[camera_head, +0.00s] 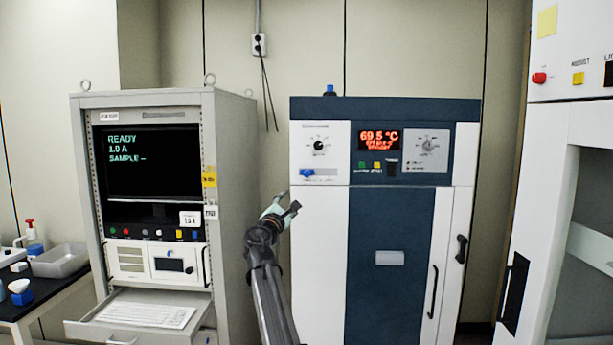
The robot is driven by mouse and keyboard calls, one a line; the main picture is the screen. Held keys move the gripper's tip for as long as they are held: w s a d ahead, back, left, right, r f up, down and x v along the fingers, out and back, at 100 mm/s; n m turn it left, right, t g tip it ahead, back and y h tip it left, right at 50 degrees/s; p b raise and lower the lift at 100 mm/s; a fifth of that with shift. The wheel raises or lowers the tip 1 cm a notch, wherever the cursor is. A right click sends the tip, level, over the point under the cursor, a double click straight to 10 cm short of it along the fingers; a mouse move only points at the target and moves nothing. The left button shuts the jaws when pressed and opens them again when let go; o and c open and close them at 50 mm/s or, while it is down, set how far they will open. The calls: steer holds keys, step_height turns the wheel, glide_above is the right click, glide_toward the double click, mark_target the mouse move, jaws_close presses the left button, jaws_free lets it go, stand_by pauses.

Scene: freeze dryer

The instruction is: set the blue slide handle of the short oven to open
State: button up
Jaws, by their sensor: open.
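The short oven (318,260) is a white and dark blue cabinet in the middle right of the head view. Its blue slide handle (307,173) sits at the left end of a slot on the upper left white panel, below a round black dial (318,146). My gripper (287,201) is open and empty, with its fingers up, in front of the oven's left edge. It is below and left of the slide handle and appears apart from it. The red display (379,140) reads about 69.5 °C.
A grey instrument rack (232,200) stands left of my arm, with a pulled-out keyboard drawer (140,317). A tall white cabinet (536,180) stands at the right. A side table (45,308) with a tray (61,262) is at the far left.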

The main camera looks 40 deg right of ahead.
mark_target(305, 176)
steer(key=p+x, duration=0.1)
steer(key=x, duration=0.5)
steer(key=r+p+x, duration=0.1)
steer(key=x, duration=0.4)
steer(key=p+x, duration=0.2)
steer(key=x, duration=0.4)
steer(key=shift+s+d+r, duration=0.1)
steer(key=shift+d+r, duration=0.15)
steer(key=shift+r, duration=0.05)
jaws_close()
